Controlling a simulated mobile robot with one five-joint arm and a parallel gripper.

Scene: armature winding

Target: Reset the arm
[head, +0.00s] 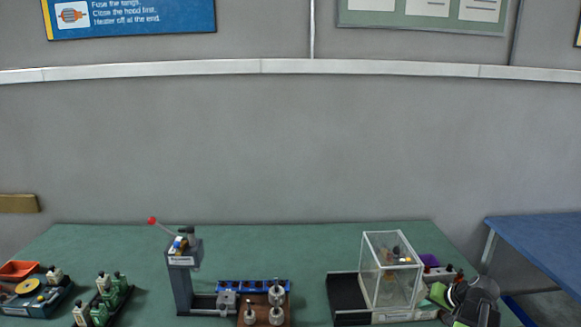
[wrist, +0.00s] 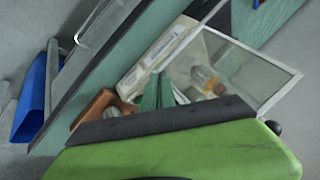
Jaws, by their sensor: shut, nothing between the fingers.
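My gripper (wrist: 157,92) shows in the wrist view as narrow dark green fingertips, shut with nothing between them. A broad green and black part of my own arm fills the lower wrist view. In the head view my dark arm is folded low at the right, by the table's front right. A clear framed hood (head: 390,272) stands just left of it. In the wrist view the hood's pane (wrist: 235,70) lies beyond the fingertips; I cannot tell whether they touch.
The green table (head: 310,250) holds a lever press (head: 183,257) with a red knob, a brown block (head: 262,324) with metal pegs, a blue rack (head: 232,286), an orange tray (head: 18,270) and green-based parts (head: 104,296). A blue table (head: 540,245) stands right. The back middle is clear.

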